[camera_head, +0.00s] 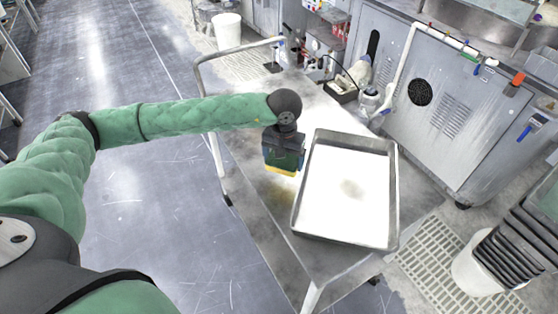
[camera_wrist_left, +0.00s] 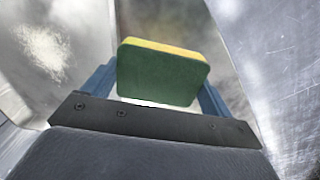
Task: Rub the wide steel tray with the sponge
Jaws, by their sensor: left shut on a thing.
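My left gripper (camera_head: 282,163) is just left of the tray's upper left rim in the head view. It is shut on the sponge (camera_head: 279,170), whose yellow edge shows below the fingers. In the left wrist view the sponge (camera_wrist_left: 162,72) is green with a yellow layer, held between two blue fingers (camera_wrist_left: 158,85). I cannot tell how high it is above the cart. My right gripper is not in view.
The cart top (camera_head: 262,205) is bare left of the tray, with a brownish stain. A push handle (camera_head: 238,48) and small items stand at its far end. A steel machine (camera_head: 430,90) stands to the right. A white bucket with dark stacked trays (camera_head: 508,255) is at lower right.

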